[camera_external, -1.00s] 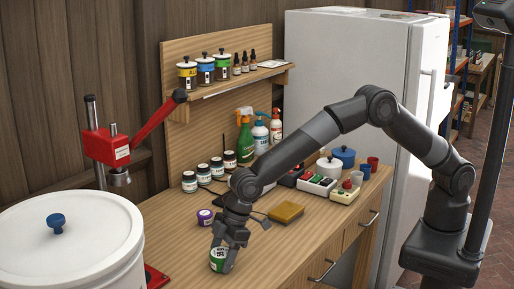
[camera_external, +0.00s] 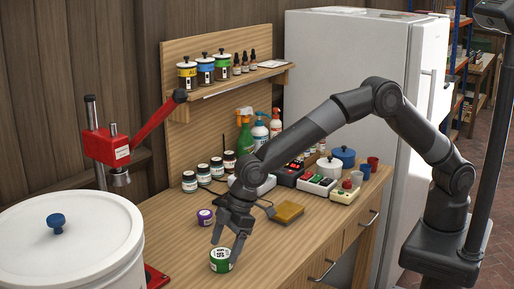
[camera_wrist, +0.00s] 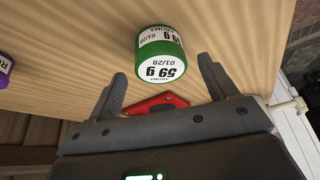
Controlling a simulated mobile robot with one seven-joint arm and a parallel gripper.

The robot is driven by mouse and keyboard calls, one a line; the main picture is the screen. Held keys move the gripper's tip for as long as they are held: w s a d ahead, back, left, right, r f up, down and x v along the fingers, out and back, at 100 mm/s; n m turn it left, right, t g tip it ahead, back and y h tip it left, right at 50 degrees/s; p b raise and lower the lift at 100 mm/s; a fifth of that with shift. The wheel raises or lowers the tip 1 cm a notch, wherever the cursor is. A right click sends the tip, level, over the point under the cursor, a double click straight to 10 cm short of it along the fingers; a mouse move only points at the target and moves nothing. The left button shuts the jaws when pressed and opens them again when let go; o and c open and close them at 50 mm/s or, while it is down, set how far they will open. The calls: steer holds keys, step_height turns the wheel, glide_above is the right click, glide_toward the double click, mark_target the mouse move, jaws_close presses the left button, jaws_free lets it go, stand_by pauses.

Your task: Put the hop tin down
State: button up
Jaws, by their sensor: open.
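The hop tin, a small green tin with a white label (camera_external: 220,261), stands on the wooden bench near its front edge. In the wrist view the green tin (camera_wrist: 161,52) shows a label reading 59 g, and it lies beyond the fingertips. My gripper (camera_external: 229,238) is open and empty just above the tin. Its two fingers are spread apart in the wrist view (camera_wrist: 163,83), with a gap between them and the tin.
A purple-labelled jar (camera_external: 205,217) stands behind the tin. A yellow-brown pad (camera_external: 287,212) lies to the right. A white bucket (camera_external: 70,250) and red capping press (camera_external: 108,148) are at left. Bare bench wood surrounds the tin.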

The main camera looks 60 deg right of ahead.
steer(key=v, duration=0.8)
steer(key=shift+r, duration=0.15)
steer(key=w+d+r+m+t, duration=0.1)
steer(key=w+d+r+m, duration=0.1)
steer(key=d+r, duration=0.5)
steer(key=w+d+r+m, duration=0.1)
steer(key=w+d+r, duration=0.15)
steer(key=d, duration=0.95)
steer(key=s+d+r+m+t+h, duration=0.1)
steer(key=s+d+r+m, duration=0.15)
steer(key=d, duration=0.65)
steer(key=s+d+r+m+t+h, duration=0.1)
steer(key=d+r, duration=0.2)
steer(key=d, duration=0.5)
steer(key=s+d+f+m+h, duration=0.1)
steer(key=s+d+f+m, duration=0.1)
steer(key=s+d, duration=0.8)
steer(key=s+d+f+m+h, duration=0.1)
steer(key=s+d+m, duration=0.4)
steer(key=s+d, duration=0.4)
steer(key=d, duration=0.4)
steer(key=shift+s+d+f+t, duration=0.4)
